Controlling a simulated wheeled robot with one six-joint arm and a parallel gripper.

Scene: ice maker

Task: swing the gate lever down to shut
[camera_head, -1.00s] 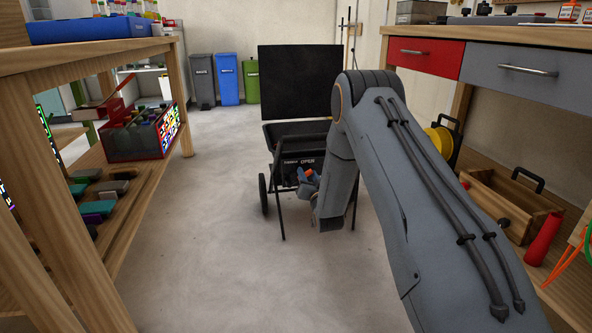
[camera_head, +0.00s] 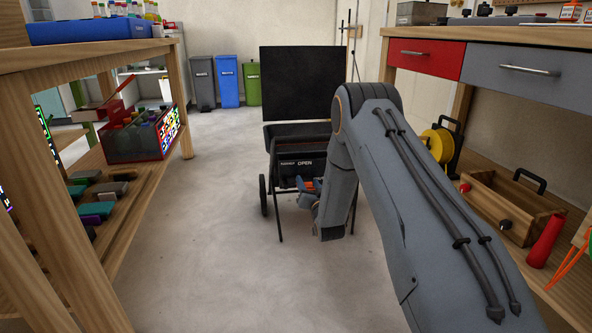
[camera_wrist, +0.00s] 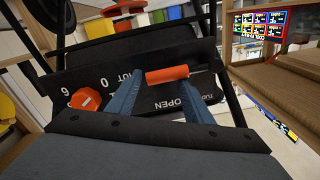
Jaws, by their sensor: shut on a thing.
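The gate lever's orange-red cylindrical grip (camera_wrist: 167,75) lies crosswise between the fingertips of my gripper (camera_wrist: 164,84) in the wrist view. My gripper is shut on it. The grip lies in front of a black panel (camera_wrist: 172,101) with OPEN lettering and a partly hidden second word. The rest of the lever is hard to make out. In the head view my gripper (camera_head: 309,194) is low at the front of the black ice maker (camera_head: 302,143), just below its OPEN label, with my arm covering its right side.
An orange-red faceted knob (camera_wrist: 85,98) sits left of my fingers on the panel. The machine stands on a wheeled frame with a large black panel (camera_head: 300,82) raised behind it. Wooden benches flank both sides; the floor (camera_head: 210,230) between is clear.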

